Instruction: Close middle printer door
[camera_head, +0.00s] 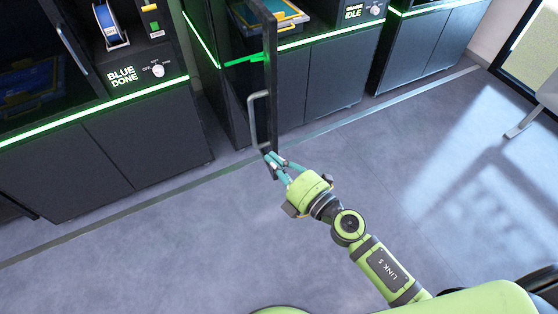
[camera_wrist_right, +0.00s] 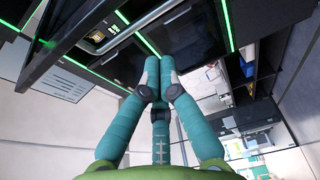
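The middle printer door (camera_head: 271,85) stands swung open, out from the middle printer (camera_head: 318,75), and shows nearly edge-on in the head view. Its grey bar handle (camera_head: 251,122) is on the left face. My right gripper (camera_head: 276,162) is at the door's lower end, just below the handle. In the head view its fingertips overlap the door's bottom corner; I cannot tell whether they touch it. In the right wrist view the gripper's teal fingers (camera_wrist_right: 158,78) come together at the tips, with nothing visible between them. My left gripper is not in view.
The left printer (camera_head: 95,130), labelled BLUE DONE, stands beside the middle one, labelled GREEN IDLE. Another dark cabinet (camera_head: 425,45) stands to the right. The grey floor (camera_head: 150,255) in front is clear. A white chair-like item (camera_head: 540,105) is at the right edge.

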